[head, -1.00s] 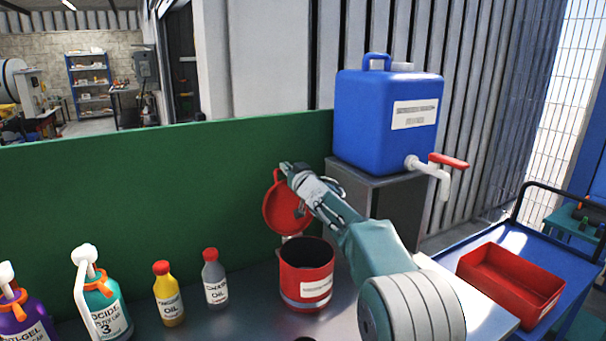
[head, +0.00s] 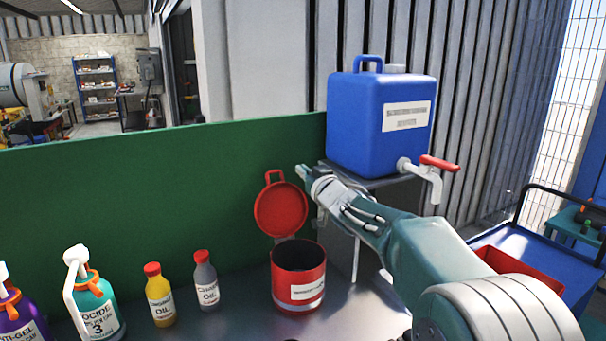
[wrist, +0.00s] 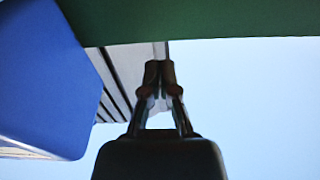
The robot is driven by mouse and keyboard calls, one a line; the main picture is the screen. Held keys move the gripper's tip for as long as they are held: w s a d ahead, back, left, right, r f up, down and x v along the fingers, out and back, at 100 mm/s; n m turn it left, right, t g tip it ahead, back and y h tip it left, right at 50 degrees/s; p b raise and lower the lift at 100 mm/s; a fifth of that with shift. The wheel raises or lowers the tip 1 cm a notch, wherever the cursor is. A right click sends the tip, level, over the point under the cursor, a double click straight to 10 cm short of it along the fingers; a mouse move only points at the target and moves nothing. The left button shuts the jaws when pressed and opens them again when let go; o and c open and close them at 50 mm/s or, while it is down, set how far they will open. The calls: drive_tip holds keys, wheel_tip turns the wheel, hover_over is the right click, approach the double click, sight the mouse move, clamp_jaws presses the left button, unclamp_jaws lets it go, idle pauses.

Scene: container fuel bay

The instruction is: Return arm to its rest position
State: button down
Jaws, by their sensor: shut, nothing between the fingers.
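My gripper (head: 304,172) is raised above the bench, in front of the green panel, a little up and right of the open lid of the red can. Its fingers are together with nothing between them. In the wrist view my gripper (wrist: 159,68) points up the picture, its fingertips meeting. My arm reaches in from the lower right in the head view. It hides part of the red tray on the cart.
The red can (head: 298,285) stands open, its lid (head: 281,210) tilted up behind. A blue jerrycan (head: 360,125) with a red-handled tap sits on a stand, close right of my gripper. Several bottles stand left. A red tray (head: 515,268) lies on a blue cart.

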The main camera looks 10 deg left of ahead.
drive_tip(key=s+d+f+m+g+h, duration=0.25)
drive_tip(key=s+d+m+h, duration=0.35)
drive_tip(key=s+d+h, duration=0.95)
drive_tip(key=s+d+f+g+y, duration=0.1)
drive_tip(key=s+d+f+g, duration=0.1)
drive_tip(key=s, duration=0.7)
drive_tip(key=s+d+f+g+y, duration=0.2)
drive_tip(key=s+d+f+g, duration=0.1)
drive_tip(key=s+f, duration=0.4)
drive_tip(key=s+d+f+m+g+y, duration=0.1)
drive_tip(key=s+d+f, duration=0.3)
drive_tip(key=s, duration=0.8)
drive_tip(key=shift+d+f+g, duration=0.35)
drive_tip(key=shift+f+g, duration=0.05)
drive_tip(key=shift+g, duration=0.25)
drive_tip(key=shift+a, duration=0.3)
drive_tip(key=shift+d, duration=0.2)
